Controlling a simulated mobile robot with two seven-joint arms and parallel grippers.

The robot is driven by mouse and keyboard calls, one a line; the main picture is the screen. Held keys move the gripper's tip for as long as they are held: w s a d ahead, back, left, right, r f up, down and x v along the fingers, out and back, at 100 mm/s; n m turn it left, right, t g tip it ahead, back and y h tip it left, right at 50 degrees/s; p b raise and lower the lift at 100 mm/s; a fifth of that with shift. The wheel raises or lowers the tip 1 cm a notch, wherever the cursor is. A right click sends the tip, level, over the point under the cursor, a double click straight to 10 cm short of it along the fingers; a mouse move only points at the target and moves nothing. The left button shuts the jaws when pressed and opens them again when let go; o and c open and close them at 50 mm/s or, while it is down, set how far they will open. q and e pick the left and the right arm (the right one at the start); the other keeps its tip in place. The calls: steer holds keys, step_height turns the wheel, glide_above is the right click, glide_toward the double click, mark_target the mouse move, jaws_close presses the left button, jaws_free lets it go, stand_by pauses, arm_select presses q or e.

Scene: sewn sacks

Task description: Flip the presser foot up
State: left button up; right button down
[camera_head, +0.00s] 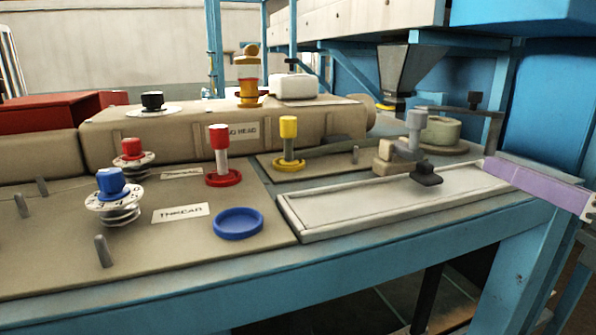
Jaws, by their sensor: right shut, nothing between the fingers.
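A small dark foot-like piece (426,174), which looks like the presser foot, sits low over the pale plate (340,208) at the front right of the bench. A grey capped post (415,128) and a beige block (384,159) stand just behind it. How they join is unclear. The beige sewing head (190,130) lies behind. My right gripper (488,168) comes in from the right edge as a flat purple bar with a white mount. It is shut and empty, to the right of the dark piece and apart from it. My left gripper is out of view.
Red (219,155) and yellow (289,140) knobbed posts, a blue dial (112,190), a red dial (132,150) and a blue dish (238,222) occupy the bench. A grey funnel (400,70) hangs behind. The pale plate's left part is clear.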

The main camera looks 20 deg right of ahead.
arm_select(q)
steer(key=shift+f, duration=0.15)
arm_select(e)
steer(key=shift+w+a+f+n+y, duration=0.1)
steer(key=shift+w+a+n+y, duration=0.2)
steer(key=shift+n, duration=0.4)
steer(key=shift+s, duration=0.1)
steer(key=p, duration=0.3)
glide_toward(414, 134)
steer(key=w, duration=0.4)
steer(key=shift+w+a+f, duration=0.15)
steer(key=shift+w, duration=0.15)
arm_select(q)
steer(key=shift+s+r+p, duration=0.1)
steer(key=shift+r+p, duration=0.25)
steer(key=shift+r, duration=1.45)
arm_select(e)
steer(key=shift+w+f, duration=0.15)
steer(key=shift+w, duration=0.65)
steer(key=shift+w, duration=0.1)
steer(key=shift+r, duration=0.2)
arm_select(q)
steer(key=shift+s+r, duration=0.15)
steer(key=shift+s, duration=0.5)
arm_select(e)
steer(key=shift+r, duration=0.1)
